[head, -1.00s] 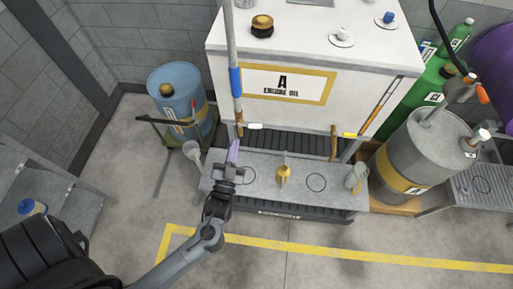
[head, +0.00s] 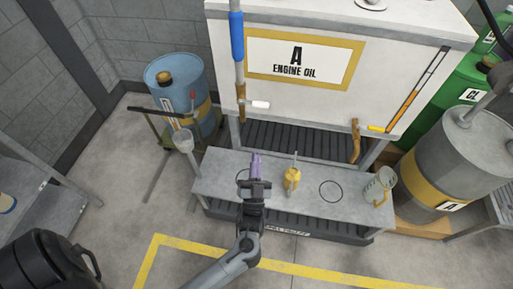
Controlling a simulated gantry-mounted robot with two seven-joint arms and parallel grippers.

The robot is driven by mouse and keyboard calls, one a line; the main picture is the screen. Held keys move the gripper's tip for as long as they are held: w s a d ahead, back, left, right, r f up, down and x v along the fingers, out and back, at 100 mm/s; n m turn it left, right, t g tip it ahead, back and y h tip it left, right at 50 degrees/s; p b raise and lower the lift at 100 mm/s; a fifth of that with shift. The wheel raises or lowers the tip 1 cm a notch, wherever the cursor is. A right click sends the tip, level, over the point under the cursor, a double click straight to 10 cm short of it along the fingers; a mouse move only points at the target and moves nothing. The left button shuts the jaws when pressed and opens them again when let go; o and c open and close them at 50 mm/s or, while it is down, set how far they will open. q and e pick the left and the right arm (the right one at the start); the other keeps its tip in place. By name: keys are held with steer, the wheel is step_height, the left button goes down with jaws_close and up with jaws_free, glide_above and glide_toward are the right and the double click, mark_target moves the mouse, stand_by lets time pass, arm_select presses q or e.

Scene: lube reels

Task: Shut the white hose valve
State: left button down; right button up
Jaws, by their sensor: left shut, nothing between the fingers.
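The white hose valve (head: 260,104) is a small white lever sticking out sideways to the right from a brown nozzle (head: 241,93). The nozzle hangs below a blue-sleeved hose (head: 237,40) at the left front of the white engine oil tank (head: 225,60). My left gripper (head: 256,156) has purple fingers that are shut and empty. It is over the left part of the grey bench (head: 215,175), below the white valve in the picture and apart from it. My right gripper is not in view.
A yellow-levered valve (head: 377,128) is at the tank's right. On the bench stand a yellow oil can (head: 292,178) and a clear jug (head: 379,187). A funnel (head: 183,139) is left of the bench, by a blue drum (head: 176,88). A grey drum (head: 455,155) stands right.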

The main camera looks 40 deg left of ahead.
mark_target(254, 104)
arm_select(q)
steer(key=x, duration=1.3)
steer(key=shift+w, duration=0.1)
steer(key=shift+w+d+r+n+g+y+p, duration=0.15)
steer(key=shift+r+n+g+y+p, duration=0.1)
steer(key=shift+r+n+y, duration=0.2)
steer(key=shift+w+d+r+n+g+y+p, duration=0.15)
steer(key=shift+r+n+g+y, duration=0.15)
steer(key=shift+n, duration=0.25)
steer(key=shift+a, duration=0.1)
steer(key=shift+s, duration=0.1)
